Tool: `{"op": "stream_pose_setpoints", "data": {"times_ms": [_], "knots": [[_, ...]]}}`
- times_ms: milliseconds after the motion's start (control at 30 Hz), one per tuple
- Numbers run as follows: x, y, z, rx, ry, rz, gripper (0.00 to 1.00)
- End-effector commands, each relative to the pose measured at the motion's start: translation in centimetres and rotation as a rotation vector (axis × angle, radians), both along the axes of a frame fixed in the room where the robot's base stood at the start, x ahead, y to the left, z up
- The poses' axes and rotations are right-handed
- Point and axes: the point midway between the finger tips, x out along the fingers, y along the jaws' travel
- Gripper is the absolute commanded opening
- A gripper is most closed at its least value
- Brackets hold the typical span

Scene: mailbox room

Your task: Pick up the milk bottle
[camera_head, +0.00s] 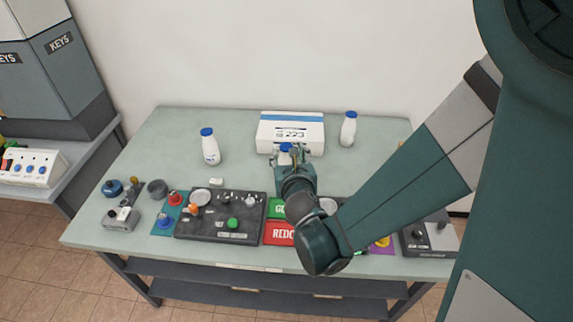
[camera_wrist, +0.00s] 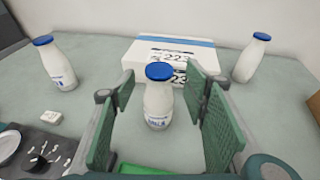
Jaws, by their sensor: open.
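A white milk bottle with a blue cap (camera_wrist: 158,104) stands upright in front of the white box, between the open fingers of my gripper (camera_wrist: 160,115). In the head view only its blue cap (camera_head: 286,147) shows clearly, as my gripper (camera_head: 294,160) hides most of it. I cannot tell that either finger touches it. A second milk bottle (camera_head: 210,148) stands upright to the left, and it also shows in the wrist view (camera_wrist: 56,66). A third milk bottle (camera_head: 348,130) stands upright to the right of the box, also in the wrist view (camera_wrist: 250,60).
A white box marked 223 (camera_head: 290,128) lies behind the middle bottle. A dark control panel (camera_head: 221,216), red and green blocks (camera_head: 279,233) and small button devices line the table's front. The green-grey table (camera_head: 160,130) is clear at the back left.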

Motion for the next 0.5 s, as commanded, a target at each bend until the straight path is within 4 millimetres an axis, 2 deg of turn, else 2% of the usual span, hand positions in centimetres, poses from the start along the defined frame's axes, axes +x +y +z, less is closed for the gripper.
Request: {"op": "stream_pose_setpoints", "data": {"times_ms": [233, 500], "knots": [[0.7, 0.2, -0.3, 0.0, 0.0, -0.001, 0.45], [3.5, 0.8, -1.3, 0.0, 0.001, -0.002, 0.45]]}}
